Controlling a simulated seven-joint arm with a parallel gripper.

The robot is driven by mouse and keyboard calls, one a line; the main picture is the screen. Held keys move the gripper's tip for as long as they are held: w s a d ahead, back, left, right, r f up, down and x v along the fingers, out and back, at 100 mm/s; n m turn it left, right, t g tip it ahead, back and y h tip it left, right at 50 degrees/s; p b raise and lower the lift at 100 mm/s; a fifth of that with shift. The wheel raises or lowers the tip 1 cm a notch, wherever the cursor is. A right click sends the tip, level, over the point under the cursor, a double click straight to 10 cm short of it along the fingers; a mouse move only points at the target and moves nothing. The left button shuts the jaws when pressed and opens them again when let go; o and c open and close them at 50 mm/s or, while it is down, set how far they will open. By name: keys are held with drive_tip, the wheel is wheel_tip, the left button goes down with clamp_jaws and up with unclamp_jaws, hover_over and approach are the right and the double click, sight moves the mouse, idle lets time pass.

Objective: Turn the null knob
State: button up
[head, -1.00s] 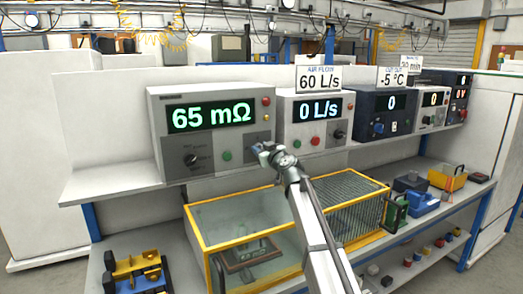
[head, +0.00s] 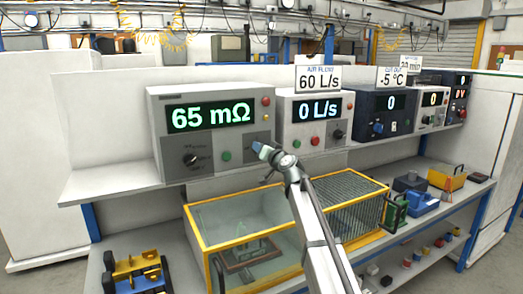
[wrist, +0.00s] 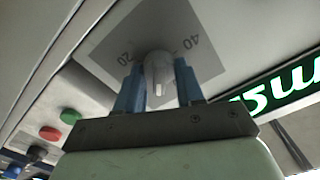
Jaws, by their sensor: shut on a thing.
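The grey meter (head: 160,125) on the shelf reads 65 mΩ in green. In the wrist view, a pale grey knob (wrist: 158,68) sits on a grey dial plate (wrist: 208,55) with the marks 20 and 40. My gripper (wrist: 159,84) has its two blue fingers shut on this knob, one on each side. A black selector knob (head: 190,160) is on the meter's left.
Green (head: 227,156) and red buttons sit near the knob. An air flow unit (head: 286,128) reading 0 L/s stands close on the right, with more instruments beyond it. A yellow-edged glass case (head: 197,212) is on the lower shelf, below my arm.

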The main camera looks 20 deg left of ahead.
drive_tip(key=shift+m, duration=1.3)
drive_tip(key=shift+w, duration=0.1)
drive_tip(key=o, duration=1)
drive_tip(key=shift+o, duration=0.2)
drive_tip(key=shift+d, duration=0.15)
drive_tip(key=v, duration=1.3)
drive_tip(key=shift+s+d, duration=0.2)
drive_tip(key=shift+s, duration=0.15)
